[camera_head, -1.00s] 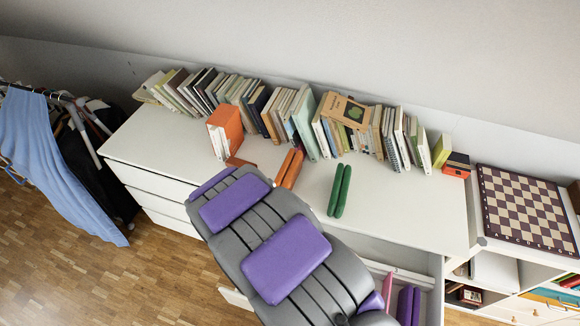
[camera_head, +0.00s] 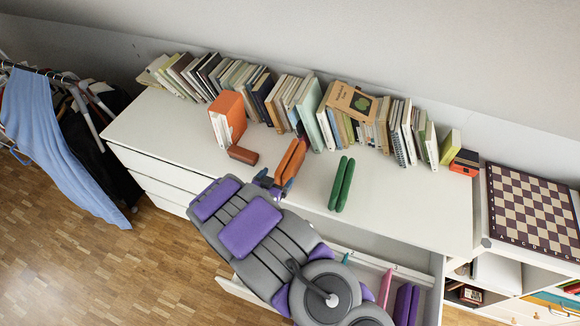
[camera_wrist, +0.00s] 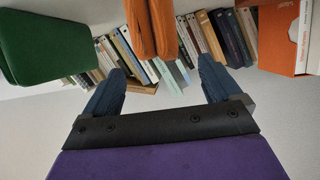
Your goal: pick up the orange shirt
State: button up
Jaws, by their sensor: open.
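The orange shirt (camera_head: 290,160) is folded into a narrow, upright bundle on the white dresser top, left of a green folded bundle (camera_head: 341,184). It also shows in the wrist view (camera_wrist: 151,28), at the top between the directions of my two fingers. My gripper (camera_head: 275,179) is open at the near end of the shirt, with dark blue fingers spread apart. In the wrist view my gripper (camera_wrist: 160,68) has nothing between its fingers; the shirt appears just beyond the fingertips. I cannot tell whether a finger touches it.
A row of books (camera_head: 325,114) lines the wall behind. An orange box file (camera_head: 229,118) and a small brown object (camera_head: 243,155) stand to the left. An open drawer (camera_head: 425,280) holds purple and pink folded items. A chessboard (camera_head: 530,211) lies at right.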

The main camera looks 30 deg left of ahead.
aim_at(286, 167)
jog(key=x, duration=0.2)
jog(key=b+x, duration=0.1)
jog(key=x, duration=0.4)
jog(key=shift+w+d+f, duration=0.15)
jog(key=shift+w+d, duration=0.05)
jog(key=shift+w, duration=0.2)
jog(key=shift+w+a, duration=0.1)
jog(key=shift+w, duration=0.25)
jog(key=c, duration=1.1)
jog(key=shift+c, duration=0.2)
